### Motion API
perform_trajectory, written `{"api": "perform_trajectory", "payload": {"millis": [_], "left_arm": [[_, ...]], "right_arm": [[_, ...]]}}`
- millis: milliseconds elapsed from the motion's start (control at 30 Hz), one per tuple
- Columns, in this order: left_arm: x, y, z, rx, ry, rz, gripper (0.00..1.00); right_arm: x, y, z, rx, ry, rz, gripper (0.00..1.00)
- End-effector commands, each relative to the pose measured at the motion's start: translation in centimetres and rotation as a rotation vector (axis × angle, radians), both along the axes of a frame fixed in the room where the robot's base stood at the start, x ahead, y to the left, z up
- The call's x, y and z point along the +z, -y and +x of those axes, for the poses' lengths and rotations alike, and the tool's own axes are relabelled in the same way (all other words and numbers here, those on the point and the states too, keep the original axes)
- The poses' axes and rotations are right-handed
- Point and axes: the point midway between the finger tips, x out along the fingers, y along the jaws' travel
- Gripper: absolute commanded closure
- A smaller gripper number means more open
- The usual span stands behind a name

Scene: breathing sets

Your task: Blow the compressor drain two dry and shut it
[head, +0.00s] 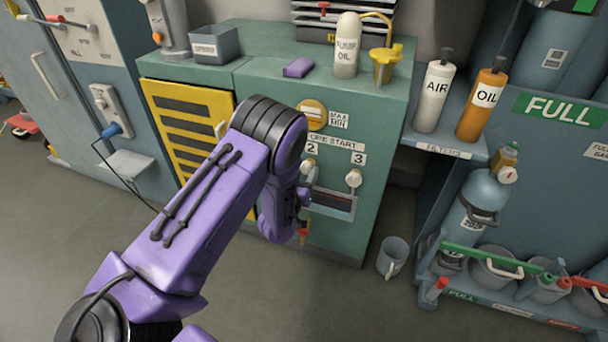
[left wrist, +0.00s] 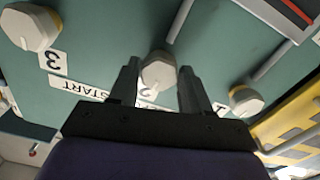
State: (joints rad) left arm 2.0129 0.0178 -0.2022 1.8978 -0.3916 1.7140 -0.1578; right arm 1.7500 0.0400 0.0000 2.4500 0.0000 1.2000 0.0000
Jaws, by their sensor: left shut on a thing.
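The green compressor cabinet (head: 385,130) has a front panel labelled "before start". My right gripper is out of view.
Air (head: 434,98) and oil (head: 481,105) bottles stand on the right shelf.

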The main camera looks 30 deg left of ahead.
Motion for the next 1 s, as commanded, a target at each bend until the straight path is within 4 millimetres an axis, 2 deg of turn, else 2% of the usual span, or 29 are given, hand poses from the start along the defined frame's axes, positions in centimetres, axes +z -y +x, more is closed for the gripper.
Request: {"api": "perform_trajectory", "payload": {"millis": [33,100,367,467,567,800,1000], "left_arm": [[-0.1,0.0,-0.1,0.0,-0.004,0.002,0.49],[-0.1,0.0,-0.1,0.0,-0.004,0.002,0.27],[0.0,0.0,0.0,0.0,-0.001,0.0,0.27],[-0.1,0.2,-0.6,-0.002,-0.004,0.0,0.27],[0.0,0.7,-2.4,-0.003,-0.007,0.001,0.27],[0.0,2.0,-8.0,-0.002,-0.007,0.001,0.27],[-0.1,2.5,-10.2,-0.001,-0.004,0.001,0.27]], "right_arm": [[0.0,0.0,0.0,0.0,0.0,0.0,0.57],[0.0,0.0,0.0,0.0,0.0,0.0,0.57],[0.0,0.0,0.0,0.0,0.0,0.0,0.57],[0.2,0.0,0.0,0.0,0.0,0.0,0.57],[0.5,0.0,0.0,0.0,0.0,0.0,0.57],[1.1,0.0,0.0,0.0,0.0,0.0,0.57],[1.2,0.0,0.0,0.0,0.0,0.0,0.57]]}}
